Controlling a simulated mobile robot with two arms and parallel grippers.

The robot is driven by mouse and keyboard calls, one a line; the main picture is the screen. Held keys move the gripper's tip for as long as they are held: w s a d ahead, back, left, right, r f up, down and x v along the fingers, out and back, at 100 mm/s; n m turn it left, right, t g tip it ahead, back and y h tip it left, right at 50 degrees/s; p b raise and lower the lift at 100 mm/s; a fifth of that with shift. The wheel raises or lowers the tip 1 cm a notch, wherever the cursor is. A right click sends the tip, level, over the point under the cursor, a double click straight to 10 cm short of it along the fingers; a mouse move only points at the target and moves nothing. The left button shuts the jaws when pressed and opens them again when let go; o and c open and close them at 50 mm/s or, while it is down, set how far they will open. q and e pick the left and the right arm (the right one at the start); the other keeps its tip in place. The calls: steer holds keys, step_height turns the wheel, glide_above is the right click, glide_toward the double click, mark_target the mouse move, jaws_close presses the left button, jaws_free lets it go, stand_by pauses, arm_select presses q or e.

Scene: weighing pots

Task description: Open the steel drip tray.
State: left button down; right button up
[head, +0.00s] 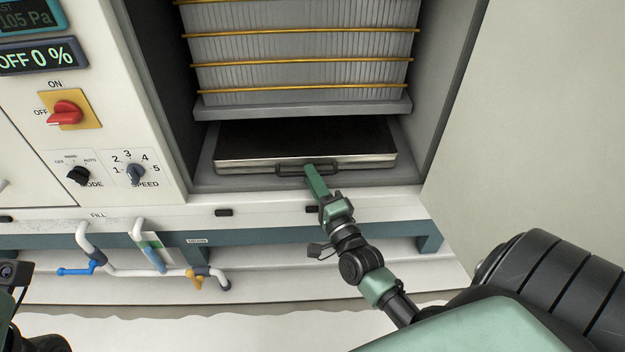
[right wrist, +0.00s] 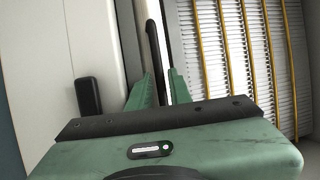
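The steel drip tray (head: 232,163) sits low inside the open cabinet bay, under the ribbed filter block. It has a dark top, a bright steel front edge and a dark bar handle (head: 291,168) on its front. My right gripper (head: 312,170) is at the right part of this handle. In the right wrist view its two green fingers (right wrist: 163,88) are apart, and the dark handle (right wrist: 153,45) shows at the gap between them. I cannot tell whether either finger touches it. The tray looks pushed in. My left gripper's fingers are out of view.
The ribbed filter block (head: 300,45) with yellow bars is above the tray. A pale panel (head: 530,110) stands at the right of the bay. Pipes with a blue valve (head: 76,270) and a yellow valve (head: 194,280) run below at the left. A control panel has a red switch (head: 66,113).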

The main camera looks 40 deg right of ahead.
jaws_close()
stand_by(1.4)
